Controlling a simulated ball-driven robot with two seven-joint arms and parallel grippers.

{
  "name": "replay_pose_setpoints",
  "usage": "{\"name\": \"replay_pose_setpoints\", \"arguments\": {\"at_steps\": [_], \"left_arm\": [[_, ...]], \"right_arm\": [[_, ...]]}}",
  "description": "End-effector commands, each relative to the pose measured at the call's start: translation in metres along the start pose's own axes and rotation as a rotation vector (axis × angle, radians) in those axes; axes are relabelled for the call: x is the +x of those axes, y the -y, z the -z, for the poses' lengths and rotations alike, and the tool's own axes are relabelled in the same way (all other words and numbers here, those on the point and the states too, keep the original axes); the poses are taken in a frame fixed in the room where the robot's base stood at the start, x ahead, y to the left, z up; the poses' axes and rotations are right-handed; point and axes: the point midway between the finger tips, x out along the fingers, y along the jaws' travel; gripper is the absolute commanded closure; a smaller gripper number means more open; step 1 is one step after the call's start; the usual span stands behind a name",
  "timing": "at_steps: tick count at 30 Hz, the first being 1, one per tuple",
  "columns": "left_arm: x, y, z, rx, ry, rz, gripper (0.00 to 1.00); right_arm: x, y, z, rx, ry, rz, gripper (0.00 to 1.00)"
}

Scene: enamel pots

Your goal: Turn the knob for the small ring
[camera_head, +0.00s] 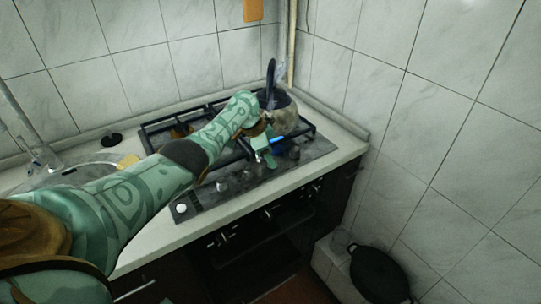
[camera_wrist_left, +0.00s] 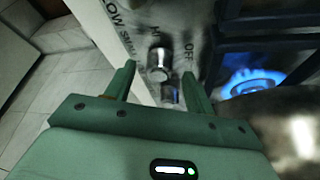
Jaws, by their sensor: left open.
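A silver knob (camera_wrist_left: 158,62) shows in the left wrist view on the hob's front panel. The lettering beside it includes "SMALL", "LOW" and "OFF". My left gripper (camera_wrist_left: 158,74) is open, with one finger on each side of the knob near the tips; I cannot tell if they touch it. In the head view my left gripper (camera_head: 268,152) is over the front right of the hob (camera_head: 205,195) and hides the panel there. A blue flame (camera_wrist_left: 252,80) burns on a ring to the right in the wrist view. My right gripper is not in view.
A pot (camera_head: 284,113) with dark utensils stands on the hob's right side, close to my left gripper. Other knobs (camera_head: 222,186) line the front panel. A sink (camera_head: 70,172) is at the left. A dark pan (camera_head: 378,272) rests low at the right.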

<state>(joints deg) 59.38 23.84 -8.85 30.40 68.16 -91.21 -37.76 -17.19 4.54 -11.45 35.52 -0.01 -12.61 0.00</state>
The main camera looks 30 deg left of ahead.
Motion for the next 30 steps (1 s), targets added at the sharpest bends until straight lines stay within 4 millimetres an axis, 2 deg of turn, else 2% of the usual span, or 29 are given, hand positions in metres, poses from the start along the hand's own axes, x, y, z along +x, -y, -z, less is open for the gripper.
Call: {"name": "replay_pose_setpoints", "arguments": {"at_steps": [1,6,12,15,21,30], "left_arm": [[-0.020,0.000,0.003,0.001,-0.002,0.004,0.46],[-0.070,0.001,0.004,0.001,-0.003,0.005,0.46],[-0.117,0.001,0.003,0.001,-0.001,0.004,0.46],[-0.133,0.000,0.002,0.001,-0.002,0.002,0.46],[-0.146,0.000,0.000,0.001,0.001,0.000,0.46],[-0.146,0.001,0.000,0.001,0.000,0.000,0.47]], "right_arm": [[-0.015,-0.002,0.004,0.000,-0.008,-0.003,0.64],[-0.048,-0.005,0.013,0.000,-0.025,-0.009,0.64],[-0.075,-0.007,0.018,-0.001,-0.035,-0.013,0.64],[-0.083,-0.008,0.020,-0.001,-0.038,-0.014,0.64],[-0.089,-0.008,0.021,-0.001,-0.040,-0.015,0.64],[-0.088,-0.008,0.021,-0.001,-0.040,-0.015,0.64]]}}
